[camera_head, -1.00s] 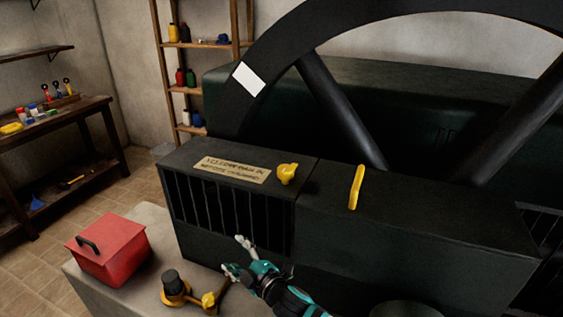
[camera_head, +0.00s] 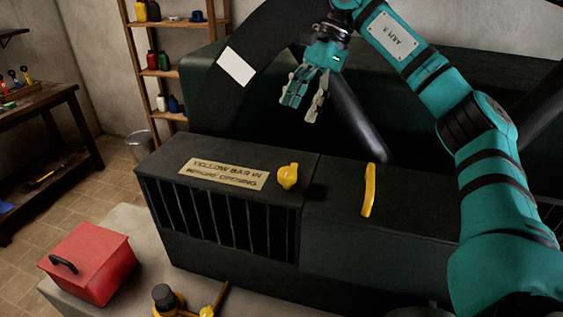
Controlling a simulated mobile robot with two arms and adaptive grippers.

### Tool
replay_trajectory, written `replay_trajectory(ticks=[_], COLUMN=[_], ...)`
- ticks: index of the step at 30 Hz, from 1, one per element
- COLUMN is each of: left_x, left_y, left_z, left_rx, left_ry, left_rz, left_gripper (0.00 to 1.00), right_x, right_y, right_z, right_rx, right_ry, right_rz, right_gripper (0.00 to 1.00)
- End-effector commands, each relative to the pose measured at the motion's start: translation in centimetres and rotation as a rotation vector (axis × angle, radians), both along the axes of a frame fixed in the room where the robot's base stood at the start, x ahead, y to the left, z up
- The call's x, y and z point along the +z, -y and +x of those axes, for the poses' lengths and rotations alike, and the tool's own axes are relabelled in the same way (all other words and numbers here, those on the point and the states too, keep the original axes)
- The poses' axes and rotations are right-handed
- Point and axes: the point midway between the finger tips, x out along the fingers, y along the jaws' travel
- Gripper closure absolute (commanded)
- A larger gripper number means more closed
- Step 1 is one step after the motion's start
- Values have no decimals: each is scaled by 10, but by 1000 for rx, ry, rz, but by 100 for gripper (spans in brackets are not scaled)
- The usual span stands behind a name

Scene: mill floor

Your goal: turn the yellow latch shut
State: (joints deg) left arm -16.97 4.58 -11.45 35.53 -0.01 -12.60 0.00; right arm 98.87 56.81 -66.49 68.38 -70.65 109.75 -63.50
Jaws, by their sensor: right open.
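A small yellow latch (camera_head: 288,176) sits on top of the dark metal housing, near the seam beside the label plate (camera_head: 224,173). A longer yellow bar (camera_head: 369,190) stands on the housing to the right of the seam. I cannot tell from its shape alone whether the latch is shut. My right gripper (camera_head: 304,106) is open and empty, pointing down, raised above and behind the latch as seen here. It touches neither yellow part. My left gripper is not in view.
A large dark spoked wheel (camera_head: 254,40) rises behind the housing (camera_head: 400,225). A red box (camera_head: 92,262) and a yellow-and-black tool (camera_head: 168,300) lie on the pale block in front. Shelves (camera_head: 147,75) and a workbench (camera_head: 50,105) stand at the left.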

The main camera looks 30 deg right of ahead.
Motion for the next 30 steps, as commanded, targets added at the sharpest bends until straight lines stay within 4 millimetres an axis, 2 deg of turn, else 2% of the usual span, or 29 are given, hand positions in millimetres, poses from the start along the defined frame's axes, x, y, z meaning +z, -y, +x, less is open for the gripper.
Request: replay_trajectory(ticks=[1,3,6,11,15,24,30], left_x=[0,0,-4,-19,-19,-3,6], left_y=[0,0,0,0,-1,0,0], left_z=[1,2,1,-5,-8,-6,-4], left_rx=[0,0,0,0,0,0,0], left_ry=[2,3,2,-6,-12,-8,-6], left_rz=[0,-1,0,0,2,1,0], left_gripper=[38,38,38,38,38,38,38], right_x=[8,12,7,-18,-42,-98,-129], right_y=[14,25,28,18,7,-18,-31], right_z=[-8,-16,-19,-19,-18,-17,-15], right_rx=[-2,-1,3,6,4,3,2], right_ry=[-6,-21,-30,-32,-33,-32,-30], right_rz=[-30,-57,-69,-68,-69,-68,-66], right_gripper=[36,36,36,36,36,36,36])
